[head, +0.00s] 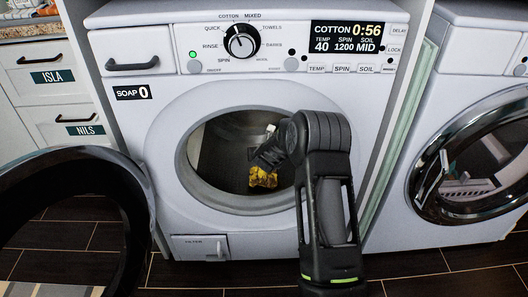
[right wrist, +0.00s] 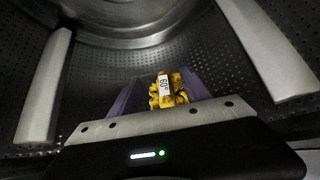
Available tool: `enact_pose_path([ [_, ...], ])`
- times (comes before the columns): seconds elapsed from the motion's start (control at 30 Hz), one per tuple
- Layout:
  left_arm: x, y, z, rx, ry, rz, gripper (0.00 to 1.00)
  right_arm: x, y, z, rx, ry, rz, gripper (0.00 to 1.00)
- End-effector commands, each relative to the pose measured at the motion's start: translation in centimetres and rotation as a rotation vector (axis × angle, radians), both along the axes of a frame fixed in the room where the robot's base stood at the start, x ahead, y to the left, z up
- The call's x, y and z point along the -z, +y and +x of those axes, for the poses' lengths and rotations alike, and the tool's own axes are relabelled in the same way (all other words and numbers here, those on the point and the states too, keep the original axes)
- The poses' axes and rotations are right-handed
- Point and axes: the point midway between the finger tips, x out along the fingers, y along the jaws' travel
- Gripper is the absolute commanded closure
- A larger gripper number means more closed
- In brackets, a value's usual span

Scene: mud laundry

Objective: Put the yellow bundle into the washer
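The yellow bundle (head: 262,178) is inside the open drum of the middle washer (head: 165,130), low in the opening. My right arm reaches in through the opening, with my right gripper (head: 262,160) just above the bundle. In the right wrist view the bundle (right wrist: 168,97), with a white tag marked 60, sits between the purple-grey fingers of my right gripper (right wrist: 165,82). I cannot tell whether both fingers press on it or whether it rests on the drum. My left gripper is out of view.
The washer's round door (head: 128,190) stands open at the left. A second washer (head: 470,215) with a shut door is on the right. Drawers (head: 50,85) stand at the left. Pale drum paddles (right wrist: 45,90) flank my right gripper, with perforated drum wall around it.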

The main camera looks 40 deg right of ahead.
Motion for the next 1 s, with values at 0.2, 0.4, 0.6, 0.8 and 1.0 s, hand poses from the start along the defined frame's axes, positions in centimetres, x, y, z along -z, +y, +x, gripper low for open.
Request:
enact_pose_path([
  [0.2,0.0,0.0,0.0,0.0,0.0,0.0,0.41,0.0,0.0,0.0,0.0,0.0,0.0,0.37],
  [0.4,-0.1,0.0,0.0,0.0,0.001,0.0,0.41,-0.2,0.2,-0.2,0.001,0.0,0.001,0.37],
  [0.6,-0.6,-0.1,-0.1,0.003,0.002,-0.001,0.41,-1.8,1.2,-1.7,0.001,-0.001,0.001,0.37],
  [0.8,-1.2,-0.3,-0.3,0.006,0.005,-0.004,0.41,-3.9,2.8,-3.8,0.0,-0.001,0.001,0.37],
  [1.0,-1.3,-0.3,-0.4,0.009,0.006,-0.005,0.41,-4.7,3.6,-5.0,0.001,0.0,0.0,0.37],
])
